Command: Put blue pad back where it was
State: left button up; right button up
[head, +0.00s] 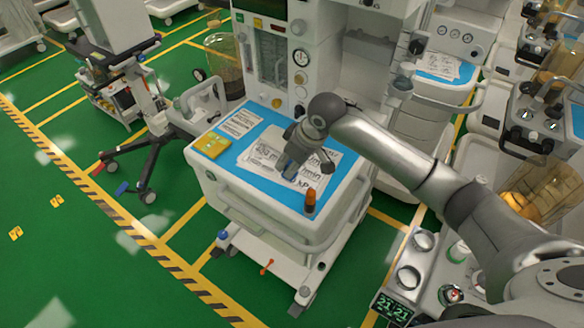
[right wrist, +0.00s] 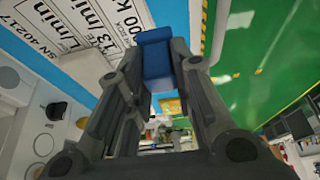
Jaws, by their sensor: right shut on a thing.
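My right gripper (head: 291,166) is over the blue-topped cart in the head view, fingers pointing down. In the right wrist view a small dark-blue pad (right wrist: 155,58) sits between the two fingertips, and the right gripper (right wrist: 158,75) is shut on it. In the head view only a bit of the blue pad (head: 290,177) shows below the fingers, above the printed sheets. I cannot tell whether it touches them. My left gripper is not in view.
The blue cart top (head: 228,168) holds printed sheets (head: 262,152), a yellow pack (head: 212,145) and an orange-capped bottle (head: 310,200) near its front edge. The anaesthesia machine (head: 273,60) rises behind. Another machine (head: 530,190) stands at right. Green floor is open at left.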

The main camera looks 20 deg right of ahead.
jog(key=w+f, duration=0.1)
jog(key=w+d+f, duration=0.1)
jog(key=f, duration=0.1)
jog(key=shift+w+d, duration=0.15)
jog(key=shift+w, duration=0.05)
notch_tip(320, 180, down, 2)
jog(key=shift+f+p, duration=0.2)
jog(key=shift+p, duration=0.7)
jog(key=shift+f, duration=0.35)
jog(key=shift+s+f, duration=0.1)
jog(key=shift+f, duration=0.05)
jog(key=o, duration=0.9)
